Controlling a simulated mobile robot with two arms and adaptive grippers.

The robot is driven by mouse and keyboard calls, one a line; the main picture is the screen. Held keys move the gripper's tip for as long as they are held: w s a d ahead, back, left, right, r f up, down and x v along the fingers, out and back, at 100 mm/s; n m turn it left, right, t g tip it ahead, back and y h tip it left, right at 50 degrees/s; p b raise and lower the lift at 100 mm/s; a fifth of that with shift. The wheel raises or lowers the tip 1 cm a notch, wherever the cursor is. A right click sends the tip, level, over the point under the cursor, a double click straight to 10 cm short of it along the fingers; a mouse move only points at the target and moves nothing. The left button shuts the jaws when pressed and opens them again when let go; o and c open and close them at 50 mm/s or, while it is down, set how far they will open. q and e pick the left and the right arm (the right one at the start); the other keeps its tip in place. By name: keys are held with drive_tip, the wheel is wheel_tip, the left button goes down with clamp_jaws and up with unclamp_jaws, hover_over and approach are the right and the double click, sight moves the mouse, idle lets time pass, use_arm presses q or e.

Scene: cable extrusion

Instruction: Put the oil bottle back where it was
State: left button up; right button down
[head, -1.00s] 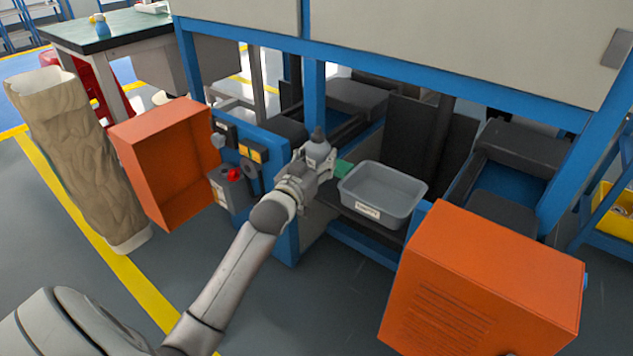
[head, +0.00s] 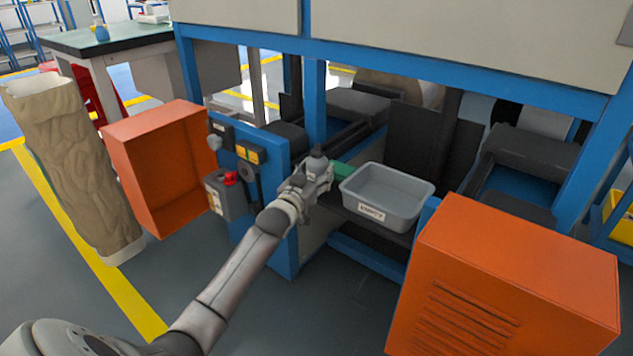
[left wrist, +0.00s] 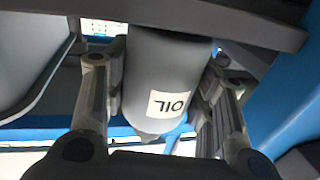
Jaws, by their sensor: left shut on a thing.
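The oil bottle (head: 317,163) is grey with a dark top and is held in my left gripper (head: 318,183) beside the blue machine frame. In the left wrist view the bottle (left wrist: 155,75) sits between the two fingers, and its white label with OIL appears upside down. The left gripper (left wrist: 165,100) is shut on the bottle. The bottle's base and what lies directly under it are hidden in the head view. My right gripper is not in view.
A grey labelled bin (head: 387,213) stands just right of the bottle, with a green piece (head: 343,171) between them. An open orange box (head: 165,170) is at left and an orange cabinet (head: 510,275) at right front. A control box with a red knob (head: 231,178) is near my arm.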

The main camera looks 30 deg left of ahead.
use_arm(q)
drive_tip(key=shift+f, duration=0.25)
drive_tip(key=shift+f, duration=0.15)
drive_tip(key=o, duration=1.1)
